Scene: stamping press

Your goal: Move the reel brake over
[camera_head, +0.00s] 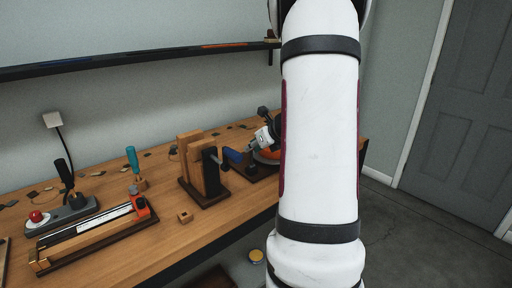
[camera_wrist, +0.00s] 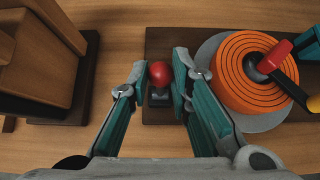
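A red ball knob (camera_wrist: 160,73) on a short dark post stands on a dark wooden base (camera_wrist: 158,42), beside an orange grooved reel (camera_wrist: 262,74) on a grey disc. I take the knob for the reel brake's handle, but cannot tell for sure. My gripper (camera_wrist: 161,76) is open in the wrist view, with one finger on each side of the knob. I cannot tell if either finger touches it. In the head view my gripper (camera_head: 263,138) is small and partly behind my arm, beside the orange reel (camera_head: 268,154); the knob is not discernible there.
A wooden press-like block (camera_head: 198,168) stands left of the reel; its side and dark base (camera_wrist: 72,100) show close by in the wrist view. A red, yellow and teal part (camera_wrist: 285,58) lies over the reel. A long fixture (camera_head: 92,232) and red-button box (camera_head: 62,216) are further left.

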